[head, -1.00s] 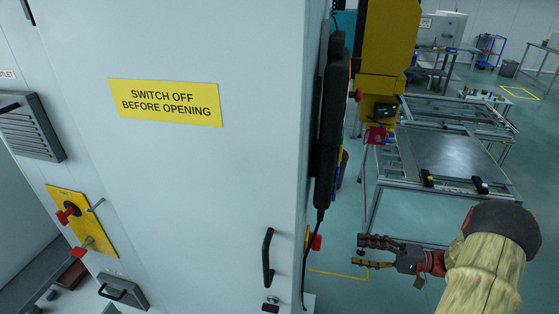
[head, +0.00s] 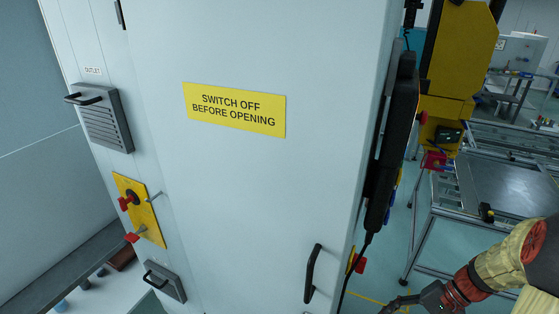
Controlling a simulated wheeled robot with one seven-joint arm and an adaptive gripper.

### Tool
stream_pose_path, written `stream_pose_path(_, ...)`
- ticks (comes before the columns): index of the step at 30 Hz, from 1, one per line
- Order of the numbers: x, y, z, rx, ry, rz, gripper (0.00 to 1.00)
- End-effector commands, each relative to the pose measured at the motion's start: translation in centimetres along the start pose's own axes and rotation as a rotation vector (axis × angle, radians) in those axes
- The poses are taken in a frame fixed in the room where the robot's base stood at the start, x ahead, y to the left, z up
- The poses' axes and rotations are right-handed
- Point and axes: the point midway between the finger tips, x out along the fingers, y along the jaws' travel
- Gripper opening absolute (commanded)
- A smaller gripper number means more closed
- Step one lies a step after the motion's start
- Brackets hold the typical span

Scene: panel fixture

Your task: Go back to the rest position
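My gripper (head: 400,306) shows at the bottom edge of the head view, right of the cabinet. Its fingers are partly cut off by the frame, so whether they are open or shut does not show. My arm, in a tan sleeve, reaches in from the lower right corner. No held object shows in the visible part. The gripper is apart from the cabinet door's black handle (head: 313,273) in the picture.
A tall pale cabinet (head: 260,190) with a yellow warning sign (head: 235,110) fills the middle. A yellow panel with red knobs (head: 140,210) is at left. A yellow machine (head: 458,60) and a metal worktable (head: 500,185) stand at right. Floor shows between cabinet and table.

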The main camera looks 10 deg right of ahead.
Motion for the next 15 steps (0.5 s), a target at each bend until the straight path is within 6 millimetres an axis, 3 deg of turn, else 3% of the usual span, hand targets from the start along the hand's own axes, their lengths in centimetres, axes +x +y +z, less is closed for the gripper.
stream_pose_path(6,-2.7,-2.6,4.6,-0.170,0.225,0.278,0.68)
stream_pose_path(15,-5.8,-7.7,11.4,-0.545,0.534,0.459,0.68)
